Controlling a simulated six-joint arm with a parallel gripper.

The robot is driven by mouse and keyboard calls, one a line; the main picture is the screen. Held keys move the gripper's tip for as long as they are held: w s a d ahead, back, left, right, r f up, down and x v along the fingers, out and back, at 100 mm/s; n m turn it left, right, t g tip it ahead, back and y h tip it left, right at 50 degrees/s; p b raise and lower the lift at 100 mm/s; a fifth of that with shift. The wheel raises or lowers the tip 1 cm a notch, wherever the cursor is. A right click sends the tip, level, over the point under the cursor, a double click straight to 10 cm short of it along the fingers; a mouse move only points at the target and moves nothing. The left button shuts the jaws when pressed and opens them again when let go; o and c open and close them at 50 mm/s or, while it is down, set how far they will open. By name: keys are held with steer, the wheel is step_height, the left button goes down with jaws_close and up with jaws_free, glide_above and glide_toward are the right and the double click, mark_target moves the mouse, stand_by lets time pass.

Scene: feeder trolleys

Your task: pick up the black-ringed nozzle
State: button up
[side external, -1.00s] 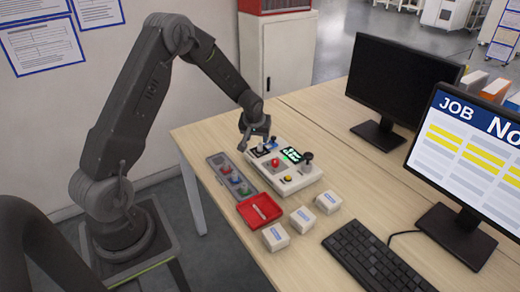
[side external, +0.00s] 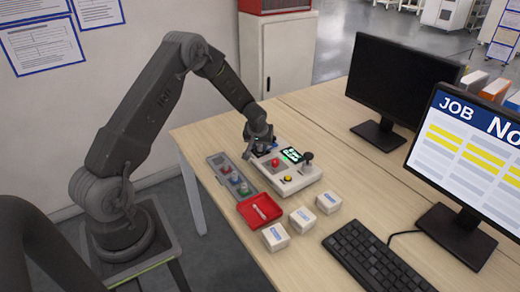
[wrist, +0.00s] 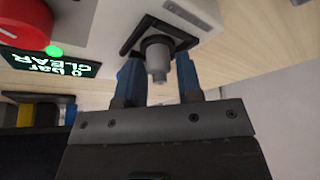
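A grey nozzle (wrist: 158,62) with a dark collar sits in a black square holder (wrist: 128,44) on the white control unit, in the wrist view. My gripper (wrist: 158,77) has its two blue fingers on either side of this nozzle, with gaps visible between fingers and nozzle. It is open and holds nothing. In the side view my gripper (side external: 259,142) is low over the back left part of the control unit (side external: 299,182), and it hides the nozzle there.
A grey rack (side external: 217,161) with several coloured-ringed pieces lies left of the unit. A red tray (side external: 246,213) holds a pale, slim item. White boxes (side external: 302,220), a keyboard (side external: 372,262) and monitors (side external: 398,80) stand nearby. A red button (wrist: 25,22) and a display reading "0 bar CLEAR" (wrist: 50,64) are close.

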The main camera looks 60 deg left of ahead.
jaws_close()
